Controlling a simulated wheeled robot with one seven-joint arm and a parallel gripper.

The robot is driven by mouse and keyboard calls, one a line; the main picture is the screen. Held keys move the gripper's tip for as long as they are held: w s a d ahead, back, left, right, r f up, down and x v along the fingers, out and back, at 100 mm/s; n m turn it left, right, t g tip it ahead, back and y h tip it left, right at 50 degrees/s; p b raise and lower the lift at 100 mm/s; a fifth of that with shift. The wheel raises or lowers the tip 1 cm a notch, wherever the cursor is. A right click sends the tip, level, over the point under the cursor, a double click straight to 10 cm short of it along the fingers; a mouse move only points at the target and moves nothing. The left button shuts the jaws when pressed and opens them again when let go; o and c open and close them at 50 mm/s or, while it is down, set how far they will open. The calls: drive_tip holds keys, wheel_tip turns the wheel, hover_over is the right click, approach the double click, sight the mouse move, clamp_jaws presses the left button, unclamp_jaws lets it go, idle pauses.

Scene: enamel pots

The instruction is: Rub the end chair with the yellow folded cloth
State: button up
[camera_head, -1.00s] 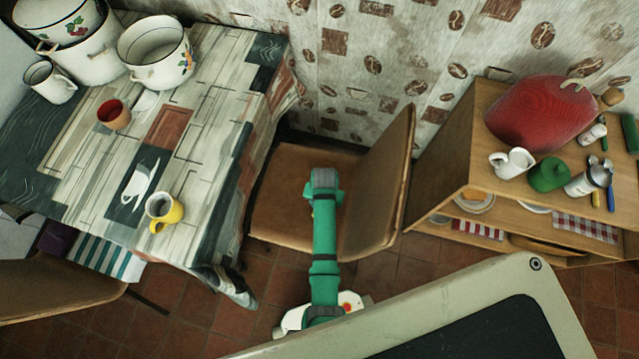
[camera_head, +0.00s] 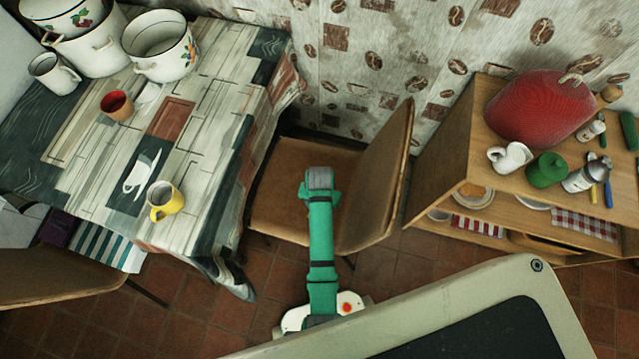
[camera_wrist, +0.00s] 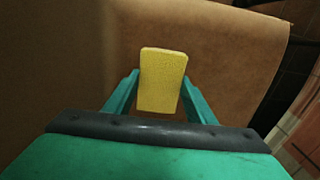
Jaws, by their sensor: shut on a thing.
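The end chair has a brown seat and back (camera_head: 383,180) and stands at the right end of the table. Its brown surface (camera_wrist: 225,50) also fills most of the wrist view. In the wrist view my gripper (camera_wrist: 161,92) is shut on the yellow folded cloth (camera_wrist: 163,78), one green finger on each side. The cloth is over the seat; I cannot tell whether it touches it. In the head view my green arm reaches over the seat, and the cloth and fingers are hidden beneath the wrist (camera_head: 320,180).
The table (camera_head: 215,150) on the left holds enamel pots (camera_head: 160,48), a white mug (camera_head: 55,75), a red cup (camera_head: 117,105) and a yellow mug (camera_head: 165,200). A wooden shelf (camera_head: 440,175) stands right of the chair. Another chair (camera_head: 60,277) is at lower left.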

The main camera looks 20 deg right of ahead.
drive_tip(key=shift+w+r, duration=0.1)
drive_tip(key=shift+r, duration=1.7)
